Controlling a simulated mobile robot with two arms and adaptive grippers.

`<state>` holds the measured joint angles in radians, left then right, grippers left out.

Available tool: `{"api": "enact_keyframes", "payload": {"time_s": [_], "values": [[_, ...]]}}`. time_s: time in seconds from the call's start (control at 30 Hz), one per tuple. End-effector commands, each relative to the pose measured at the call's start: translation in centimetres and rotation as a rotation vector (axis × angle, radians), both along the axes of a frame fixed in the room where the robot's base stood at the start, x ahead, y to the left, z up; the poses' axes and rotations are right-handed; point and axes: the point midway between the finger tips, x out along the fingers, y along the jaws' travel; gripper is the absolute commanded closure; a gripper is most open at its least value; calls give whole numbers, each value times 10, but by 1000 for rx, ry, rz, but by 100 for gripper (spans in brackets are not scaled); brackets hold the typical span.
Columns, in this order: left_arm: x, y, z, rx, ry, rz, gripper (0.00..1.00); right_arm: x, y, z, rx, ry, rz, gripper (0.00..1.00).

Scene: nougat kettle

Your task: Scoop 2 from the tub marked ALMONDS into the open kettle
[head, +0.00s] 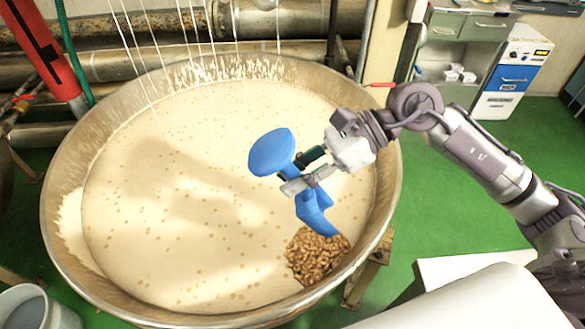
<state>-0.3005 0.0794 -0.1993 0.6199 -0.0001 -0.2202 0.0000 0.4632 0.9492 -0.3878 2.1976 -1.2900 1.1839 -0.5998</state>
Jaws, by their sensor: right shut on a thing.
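The open kettle (62,240) is a wide metal bowl filling the left and middle of the head view, holding a pale cream mass dotted with small tan bits. My right gripper (297,172) is over the right part of the kettle, shut on a blue scoop (272,153). The scoop is tilted, with a broad rounded part up and left and a narrower part pointing down. Directly below it, a heap of brown nuts (318,257) lies on the cream mass near the kettle's right front wall. No tub marked ALMONDS shows. My left gripper is not in view.
A grey bucket (38,308) stands at the lower left, its contents unclear. Thin pale strands hang over the kettle's back. Pipes (120,68) and a red column (40,45) are behind it. Green floor (440,190) and cabinets (463,55) lie to the right.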

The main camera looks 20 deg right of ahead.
Motion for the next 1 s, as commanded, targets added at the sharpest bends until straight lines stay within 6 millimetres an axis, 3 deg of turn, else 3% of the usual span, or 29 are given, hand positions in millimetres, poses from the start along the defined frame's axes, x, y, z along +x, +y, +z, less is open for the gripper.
{"api": "enact_keyframes", "payload": {"time_s": [0.03, 0.1, 0.67, 1.0], "values": [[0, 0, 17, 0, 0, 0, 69, 0, 1, 12, -30, 7, 2, 100], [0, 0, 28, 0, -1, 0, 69, 0, 1, 14, -76, 20, 2, 100], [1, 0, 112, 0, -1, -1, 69, 1, 2, 33, -499, 137, 4, 100], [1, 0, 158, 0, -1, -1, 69, 1, 2, 48, -889, 241, 3, 100]]}}
